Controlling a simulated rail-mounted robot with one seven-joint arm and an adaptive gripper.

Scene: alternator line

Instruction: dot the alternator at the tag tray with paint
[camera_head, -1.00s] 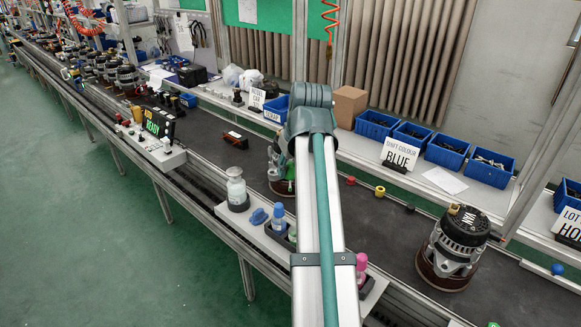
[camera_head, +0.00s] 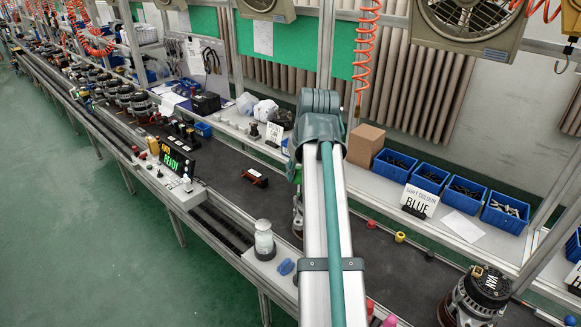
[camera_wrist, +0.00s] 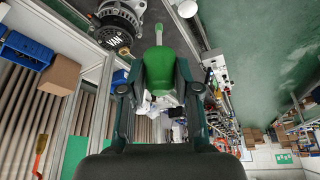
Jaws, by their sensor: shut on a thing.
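My gripper (camera_wrist: 160,98) is shut on a green paint bottle (camera_wrist: 158,68) with a pale tip, held clear of any surface in the wrist view. In the head view my arm hides most of the gripper; a bit of green shows beside it. An alternator (camera_head: 480,295) with a dark marked top stands on the belt at the lower right; an alternator with a marked face (camera_wrist: 115,25) also shows at the top of the wrist view. Another alternator (camera_head: 297,215) is mostly hidden behind my arm. I cannot make out a tag tray.
A card reading "shift colour blue" (camera_head: 420,200) stands before several blue bins (camera_head: 463,195) on the back shelf. A clear jar (camera_head: 264,240) and a blue cap (camera_head: 286,267) are on the front ledge. Small red (camera_head: 371,224) and yellow (camera_head: 400,237) pieces lie on the belt.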

